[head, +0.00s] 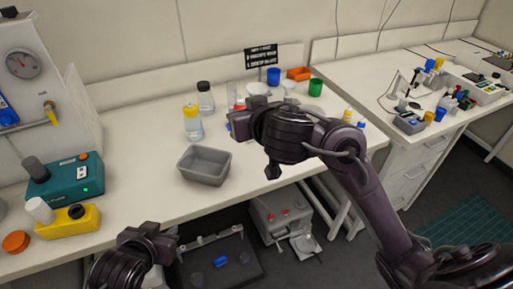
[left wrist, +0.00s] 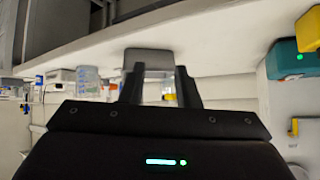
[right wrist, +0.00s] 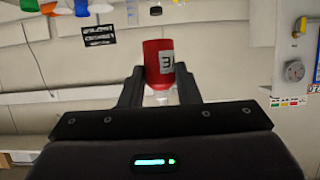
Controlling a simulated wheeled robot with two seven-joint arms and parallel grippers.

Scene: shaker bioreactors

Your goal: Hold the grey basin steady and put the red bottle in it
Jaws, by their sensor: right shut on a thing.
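The grey basin (head: 204,165) stands upright near the front edge of the white bench in the head view. It also shows in the left wrist view (left wrist: 148,60), straight ahead beyond the parted fingers. My left gripper (head: 160,238) is open and empty, in front of the bench edge and apart from the basin. My right gripper (head: 238,124) is shut on the red bottle (right wrist: 158,62), which shows between its fingers in the right wrist view with a white label. In the head view my right gripper is right of the basin and mostly hides the bottle.
A yellow-capped bottle (head: 193,126) and a black-capped bottle (head: 206,98) stand behind the basin. A teal device (head: 65,180) and a yellow device (head: 70,221) are at the left. The bench left of the basin is clear.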

